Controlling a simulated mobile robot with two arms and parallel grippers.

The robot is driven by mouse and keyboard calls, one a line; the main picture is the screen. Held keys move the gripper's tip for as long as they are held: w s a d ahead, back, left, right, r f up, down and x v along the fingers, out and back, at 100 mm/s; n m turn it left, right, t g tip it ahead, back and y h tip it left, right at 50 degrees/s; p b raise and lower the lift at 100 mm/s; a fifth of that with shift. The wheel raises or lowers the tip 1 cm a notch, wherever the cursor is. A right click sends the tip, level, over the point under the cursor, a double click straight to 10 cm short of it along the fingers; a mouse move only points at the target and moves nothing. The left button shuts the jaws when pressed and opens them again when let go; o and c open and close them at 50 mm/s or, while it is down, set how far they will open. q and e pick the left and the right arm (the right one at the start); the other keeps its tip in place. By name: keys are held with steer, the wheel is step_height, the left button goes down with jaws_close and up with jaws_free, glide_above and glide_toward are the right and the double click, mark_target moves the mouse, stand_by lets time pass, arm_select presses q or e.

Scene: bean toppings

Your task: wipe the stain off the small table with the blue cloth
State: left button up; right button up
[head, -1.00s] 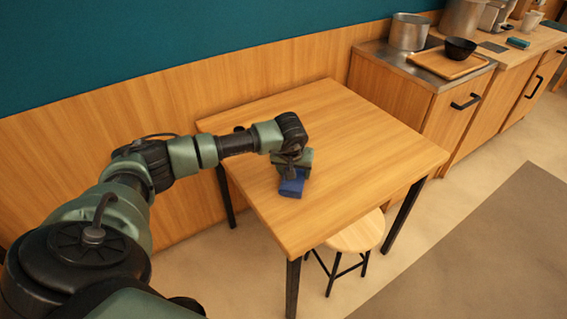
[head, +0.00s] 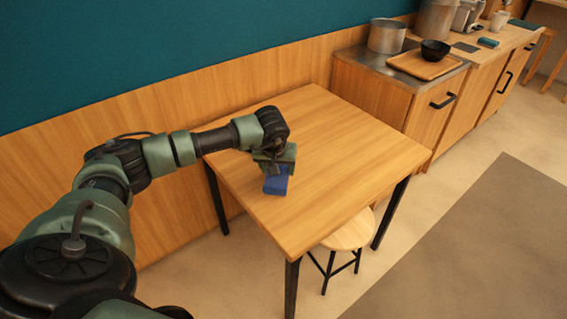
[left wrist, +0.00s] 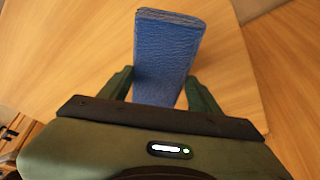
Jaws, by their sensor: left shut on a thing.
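The blue cloth (head: 276,183) is a folded block at the left part of the small table (head: 340,150). My left gripper (head: 270,165) is shut on the blue cloth, low over the tabletop. In the left wrist view the cloth (left wrist: 166,55) stands out between the two green fingers (left wrist: 160,92). I cannot tell whether the cloth touches the wood. No stain shows on the visible tabletop; the arm and cloth hide a part of it. My right gripper is not in view.
A round stool (head: 350,234) stands at the table's front side, partly under it. A counter at the back right holds a pot (head: 386,36) and a wooden tray (head: 410,67) with a black bowl (head: 435,50). The tabletop right of the gripper is clear.

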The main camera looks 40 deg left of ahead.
arm_select(q)
steer(key=shift+r+p, duration=0.45)
steer(key=shift+r, duration=0.65)
steer(key=shift+d+f, duration=0.1)
